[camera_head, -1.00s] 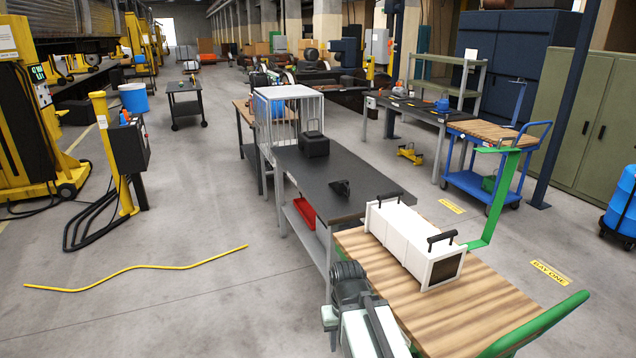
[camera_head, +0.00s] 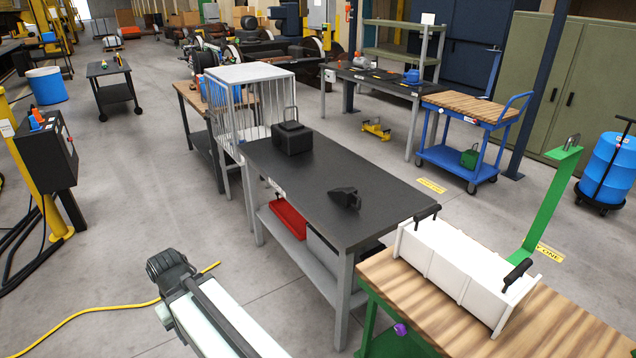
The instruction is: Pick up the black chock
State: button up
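The black chock (camera_head: 345,198) is a small dark wedge-shaped block. It lies on the dark top of a grey-legged workbench (camera_head: 395,202), towards the bench's near right end. Nothing touches it, and its whole upper side shows. Part of my arm (camera_head: 210,318), pale with a dark ribbed end, reaches up from the bottom edge at lower left. It is apart from the chock and left of the bench. I cannot make out any gripper fingers in this view.
A larger black box (camera_head: 292,139) stands further back on the bench. A white case with black handles (camera_head: 460,268) lies on a wooden-topped green cart (camera_head: 560,325) at the near right. A white cage (camera_head: 240,75) adjoins the bench's far end. Floor left of the bench is mostly clear.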

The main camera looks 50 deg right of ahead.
aim_at(347, 197)
jog(key=z, duration=0.2)
jog(key=i, duration=1)
jog(key=z, duration=0.6)
jog(key=k, duration=0.65)
jog(key=u, duration=0.6)
jog(key=k, duration=0.1)
jog(key=z, duration=0.75)
jog(key=i, duration=1.25)
jog(key=u, duration=0.05)
